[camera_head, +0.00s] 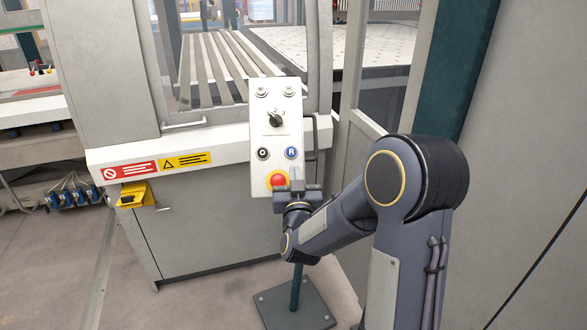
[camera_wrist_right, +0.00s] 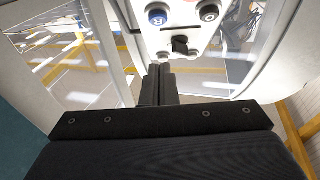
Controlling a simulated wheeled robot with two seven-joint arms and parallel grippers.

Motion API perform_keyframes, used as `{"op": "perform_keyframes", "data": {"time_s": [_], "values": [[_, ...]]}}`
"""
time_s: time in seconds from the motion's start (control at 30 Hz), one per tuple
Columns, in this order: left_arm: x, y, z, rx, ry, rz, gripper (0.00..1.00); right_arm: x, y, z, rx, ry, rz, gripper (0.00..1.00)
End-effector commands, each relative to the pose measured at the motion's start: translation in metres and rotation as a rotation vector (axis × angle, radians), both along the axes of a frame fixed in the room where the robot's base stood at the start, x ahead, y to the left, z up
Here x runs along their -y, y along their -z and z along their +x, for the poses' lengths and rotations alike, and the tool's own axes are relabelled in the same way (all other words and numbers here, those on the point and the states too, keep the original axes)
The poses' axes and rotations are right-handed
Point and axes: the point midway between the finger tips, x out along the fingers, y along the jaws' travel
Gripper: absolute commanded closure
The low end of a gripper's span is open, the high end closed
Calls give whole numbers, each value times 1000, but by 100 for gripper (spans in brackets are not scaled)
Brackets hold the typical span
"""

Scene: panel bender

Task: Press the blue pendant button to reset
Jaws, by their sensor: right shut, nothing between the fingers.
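The blue pendant button (camera_head: 291,153), marked R, is on the right of the white pendant panel (camera_head: 262,120). In the right wrist view the blue button (camera_wrist_right: 157,18) is near the top edge, beyond the fingertips, with a visible gap in that picture. My left gripper is out of view.
A black button (camera_head: 263,153) marked O is left of the blue one. The pendant stands on a post with a base plate (camera_head: 294,300). The machine cabinet (camera_head: 205,215) is behind it. A grey panel is at right.

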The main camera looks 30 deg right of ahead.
Motion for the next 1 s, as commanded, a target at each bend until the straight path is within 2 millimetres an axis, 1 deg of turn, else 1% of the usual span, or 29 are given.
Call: {"op": "perform_keyframes", "data": {"time_s": [0.03, 0.1, 0.23, 1.0], "values": [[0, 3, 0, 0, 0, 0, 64, -4, 2, -6, 0, -1, 1, 100], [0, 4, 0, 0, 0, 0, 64, -7, 2, -12, 0, -1, 0, 100], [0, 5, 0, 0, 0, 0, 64, -9, 2, -17, 2, 0, -1, 100], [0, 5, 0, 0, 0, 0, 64, -9, 2, -18, 1, 0, 0, 100]]}}
